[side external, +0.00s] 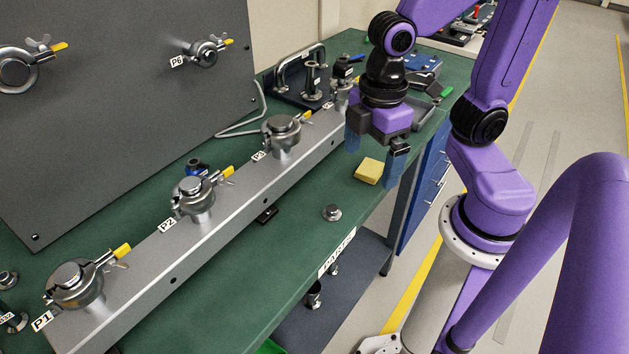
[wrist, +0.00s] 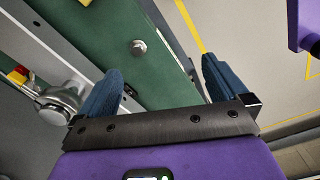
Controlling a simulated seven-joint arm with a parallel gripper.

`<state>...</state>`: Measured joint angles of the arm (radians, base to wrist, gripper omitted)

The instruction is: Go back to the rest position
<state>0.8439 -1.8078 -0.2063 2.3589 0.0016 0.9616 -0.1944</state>
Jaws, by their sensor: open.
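My gripper (side external: 371,151) hangs above the right edge of the green bench, near the far end of the grey rail. In the wrist view its two blue fingers (wrist: 162,88) stand wide apart with nothing between them. My arm is purple, and its base stands on the floor to the right of the bench. In the side view a yellow block (side external: 368,171) lies on the bench just below the gripper, apart from it.
The grey rail (side external: 150,258) carries several clamped metal fittings with yellow levers, labelled P1, P2 and so on. A small metal cap (side external: 332,212) lies on the bench; it also shows in the wrist view (wrist: 138,47). A dark panel (side external: 110,100) stands at left.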

